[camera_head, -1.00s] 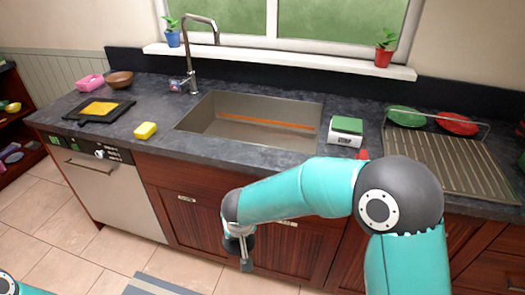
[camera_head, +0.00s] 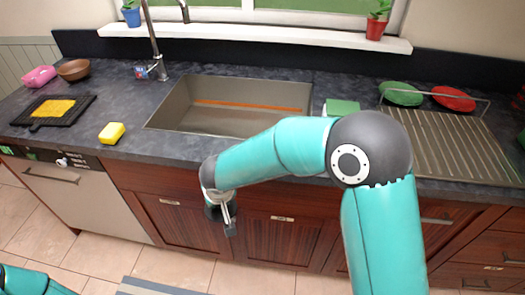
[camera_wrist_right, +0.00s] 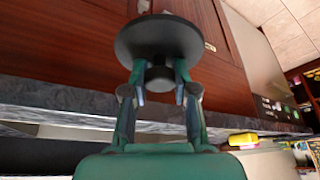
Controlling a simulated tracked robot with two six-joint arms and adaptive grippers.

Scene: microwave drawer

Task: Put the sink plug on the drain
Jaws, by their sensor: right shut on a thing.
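A round dark sink plug (camera_wrist_right: 160,38) shows in the right wrist view with its disc facing outward. My right gripper (camera_wrist_right: 160,80) is shut on the plug's short stem. In the head view my right gripper (camera_head: 222,215) hangs below the counter's front edge, in front of the wooden cabinet doors. The plug is hard to make out there. The grey sink (camera_head: 170,102) is set in the counter behind my right arm. An orange-brown strip lies across its inside, and I cannot see the drain. My left gripper is outside the views.
A tall tap (camera_head: 152,40) stands behind the sink's left end. A yellow sponge (camera_head: 111,133) lies near the front edge. A green-topped item (camera_head: 342,107) is partly hidden by my arm. A dish rack (camera_head: 455,145) with green and red plates fills the right.

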